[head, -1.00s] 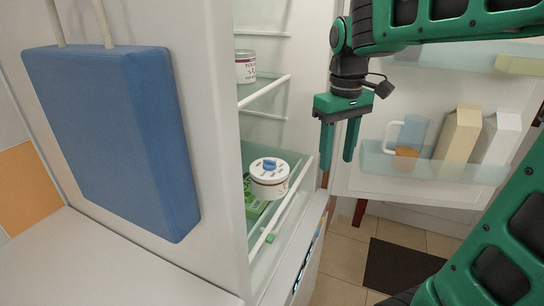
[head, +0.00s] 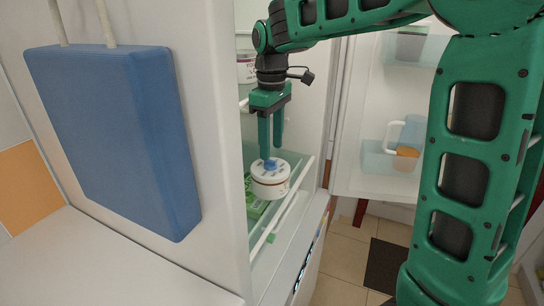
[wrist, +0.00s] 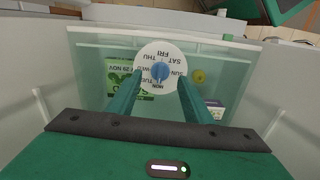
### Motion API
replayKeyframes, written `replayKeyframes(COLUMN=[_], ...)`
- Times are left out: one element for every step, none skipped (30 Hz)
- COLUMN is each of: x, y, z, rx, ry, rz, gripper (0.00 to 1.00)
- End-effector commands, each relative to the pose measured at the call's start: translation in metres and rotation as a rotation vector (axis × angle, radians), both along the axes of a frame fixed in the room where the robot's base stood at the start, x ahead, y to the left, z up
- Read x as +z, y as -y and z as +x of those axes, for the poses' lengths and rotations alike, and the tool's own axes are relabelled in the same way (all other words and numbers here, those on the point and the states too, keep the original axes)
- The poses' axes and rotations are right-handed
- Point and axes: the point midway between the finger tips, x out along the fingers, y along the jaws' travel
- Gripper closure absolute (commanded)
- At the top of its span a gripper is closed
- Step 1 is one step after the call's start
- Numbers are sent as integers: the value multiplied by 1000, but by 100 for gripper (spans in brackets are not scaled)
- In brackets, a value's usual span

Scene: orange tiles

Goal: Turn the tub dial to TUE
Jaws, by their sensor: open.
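The white round tub (head: 270,184) stands on a glass fridge shelf and has a blue dial knob (head: 270,163) on its lid. I cannot tell for certain which day the knob points at. My gripper (head: 271,151) is open, pointing down just above the lid. In the wrist view its fingers (wrist: 160,80) lie on either side of the knob, apart from it. The near finger partly hides the knob in the head view.
A green packet (wrist: 122,74) lies on the shelf (wrist: 90,50) beside the tub. A yellow round thing (wrist: 198,76) is on the other side. Another tub (head: 246,68) stands on a higher shelf. The open fridge door (head: 345,180) is to the right.

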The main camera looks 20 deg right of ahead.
Motion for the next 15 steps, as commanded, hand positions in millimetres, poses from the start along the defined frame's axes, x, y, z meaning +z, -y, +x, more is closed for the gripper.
replayKeyframes(x=[-9,-13,-19,-22,-26,-30,-32,-35,-37,-39,-40,-41,-41,-42,-42], y=[0,0,0,0,0,0,0,0,0,0,0,0,0,0,0], z=[-1,-1,-1,-1,-1,0,0,0,-1,-1,-1,0,0,0,0], rx=[0,0,-1,-1,-1,-1,-1,-1,-1,-1,-1,-1,-1,-1,-1], ry=[-2,-2,-1,-1,-2,-1,0,-1,-1,-1,0,0,1,1,1], rz=[-1,-1,0,0,-1,-1,0,-1,0,-1,0,0,1,0,0], gripper=[54,54,54,54,54,54,54,54,54,54,54,54,54,54,54])
